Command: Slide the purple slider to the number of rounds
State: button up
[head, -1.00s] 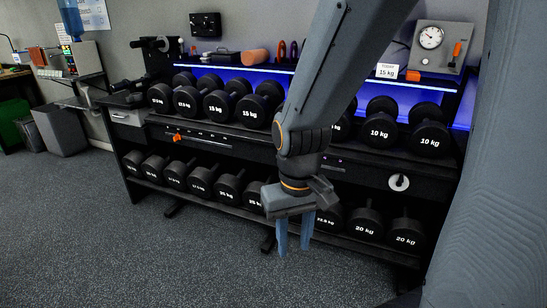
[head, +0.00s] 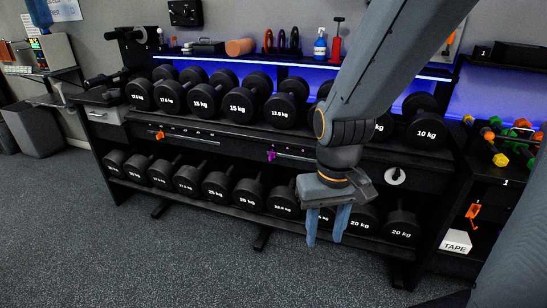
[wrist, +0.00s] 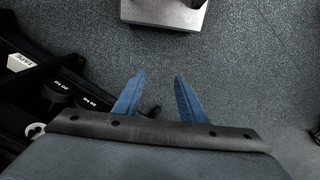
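The purple slider (head: 271,155) sits on a dark rail with small markings (head: 296,156) across the front of the dumbbell rack, left of my arm in the head view. The rail's right part runs behind my arm. My gripper (head: 327,238) points down in front of the rack's lower shelf, right of the slider and below it. Its blue fingers are apart and empty, which the wrist view (wrist: 158,95) also shows. An orange slider (head: 160,135) sits on a separate rail further left. No number of rounds is readable in these frames.
The rack (head: 225,206) carries several dumbbells on two tiers. A white round piece (head: 395,176) is on the rack front right of my gripper. A shelf with coloured dumbbells and a box marked TAPE (head: 456,242) stands right. Floor (head: 190,265) in front is clear.

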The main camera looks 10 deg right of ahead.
aim_at(272, 154)
jog(key=z, duration=1.05)
jog(key=i, duration=0.5)
jog(key=u, duration=1.25)
